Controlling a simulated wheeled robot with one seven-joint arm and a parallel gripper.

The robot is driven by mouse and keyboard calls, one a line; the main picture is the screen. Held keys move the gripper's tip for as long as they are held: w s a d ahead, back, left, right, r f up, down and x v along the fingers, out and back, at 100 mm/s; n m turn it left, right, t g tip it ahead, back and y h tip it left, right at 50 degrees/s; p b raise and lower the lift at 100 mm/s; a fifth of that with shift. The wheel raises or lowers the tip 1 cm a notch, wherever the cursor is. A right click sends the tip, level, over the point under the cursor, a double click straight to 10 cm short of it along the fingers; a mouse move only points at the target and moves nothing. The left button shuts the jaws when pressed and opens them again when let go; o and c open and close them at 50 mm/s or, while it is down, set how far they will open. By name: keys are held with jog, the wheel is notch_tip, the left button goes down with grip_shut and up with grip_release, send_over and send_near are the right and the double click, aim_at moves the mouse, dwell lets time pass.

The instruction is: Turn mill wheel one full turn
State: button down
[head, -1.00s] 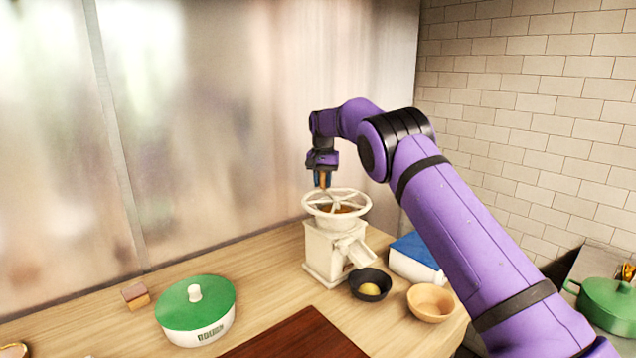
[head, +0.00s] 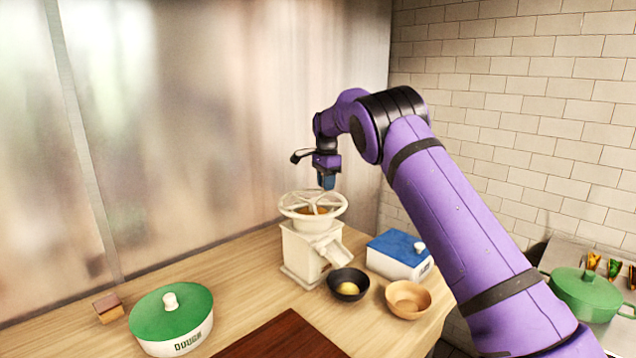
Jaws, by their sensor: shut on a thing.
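The white mill (head: 303,255) stands on the wooden counter, with its spoked wheel (head: 287,210) lying flat on top. Brown contents show between the spokes. My gripper (head: 327,187) points down at the wheel's far right rim. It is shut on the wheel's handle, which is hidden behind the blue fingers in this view. The mill's chute points to the front right, above a small black bowl (head: 335,294).
A wooden bowl (head: 420,309) and a white box with a blue lid (head: 402,265) stand right of the mill. A green-lidded dough pot (head: 180,343), a small block (head: 108,316) and a dark red board (head: 285,340) are left and in front. A green pot (head: 585,310) is at far right.

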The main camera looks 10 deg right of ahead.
aim_at(336, 211)
jog(key=s+d+m, duration=0.1)
jog(key=m, duration=0.2)
jog(key=shift+s+d, duration=0.35)
jog(key=shift+s, duration=0.05)
jog(key=s+m, duration=0.1)
jog(key=s+d+m, duration=0.1)
jog(key=m, duration=0.1)
jog(key=shift+s+d+m, duration=0.15)
jog(key=shift+s+m, duration=0.15)
jog(key=s+m, duration=0.2)
jog(key=shift+s+d+m, duration=0.15)
jog(key=shift+m, duration=0.15)
jog(key=s+m, duration=0.2)
jog(key=shift+s+m, duration=0.1)
jog(key=shift+m, duration=0.3)
jog(key=shift+s+a+m, duration=0.2)
jog(key=shift+s+m, duration=0.35)
jog(key=shift+s+a+m, duration=0.15)
jog(key=shift+s+m, duration=0.35)
jog(key=shift+m, duration=0.05)
jog(key=shift+s+a, duration=0.4)
jog(key=shift+s, duration=0.2)
jog(key=shift+s+a, duration=0.4)
jog(key=shift+s, duration=0.2)
jog(key=shift+s+a, duration=0.95)
jog(key=shift+a, duration=0.3)
jog(key=c, duration=0.9)
grip_release()
